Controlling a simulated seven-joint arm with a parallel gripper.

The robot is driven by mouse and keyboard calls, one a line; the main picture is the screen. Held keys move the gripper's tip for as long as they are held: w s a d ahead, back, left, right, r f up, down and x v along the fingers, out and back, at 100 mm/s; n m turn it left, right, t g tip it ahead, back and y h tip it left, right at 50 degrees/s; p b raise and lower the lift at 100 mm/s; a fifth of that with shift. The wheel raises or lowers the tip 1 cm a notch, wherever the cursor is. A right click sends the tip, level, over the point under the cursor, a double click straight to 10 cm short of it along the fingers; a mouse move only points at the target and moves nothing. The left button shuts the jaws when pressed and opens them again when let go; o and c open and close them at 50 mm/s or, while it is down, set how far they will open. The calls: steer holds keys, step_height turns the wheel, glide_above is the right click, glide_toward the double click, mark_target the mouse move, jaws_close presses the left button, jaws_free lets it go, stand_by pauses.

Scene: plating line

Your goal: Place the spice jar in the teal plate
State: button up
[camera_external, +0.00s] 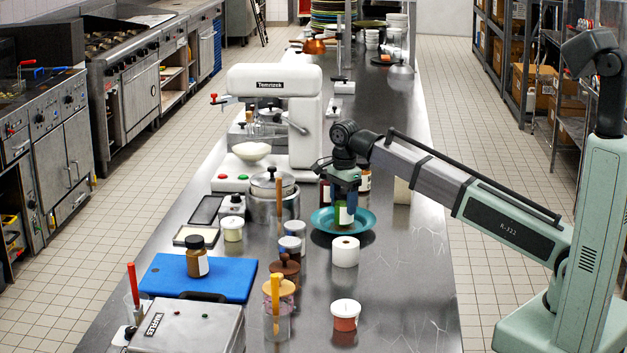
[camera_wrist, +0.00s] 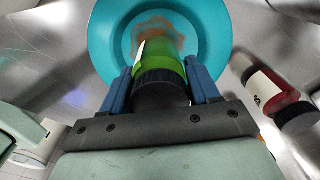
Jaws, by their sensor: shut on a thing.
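The teal plate (camera_external: 366,217) lies on the steel counter in the external view. It also fills the upper middle of the wrist view (camera_wrist: 104,45), with a brownish patch at its centre. My gripper (camera_external: 345,188) points down over the plate. Its blue fingers (camera_wrist: 160,90) are shut on the spice jar (camera_wrist: 166,62), which has a green body and a black lid. In the external view the jar (camera_external: 343,215) shows green with a white label below the fingers, over the plate. I cannot tell whether its bottom touches the plate.
A blue board (camera_external: 235,284) with a brown jar (camera_external: 197,262) lies at the left. The counter right of the roll is clear.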

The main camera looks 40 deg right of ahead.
steer(key=shift+f, duration=0.3)
steer(key=shift+f, duration=0.1)
steer(key=o, duration=1.2)
step_height(320, 180, up, 12)
steer(key=shift+r, duration=0.1)
steer(key=shift+o, duration=0.3)
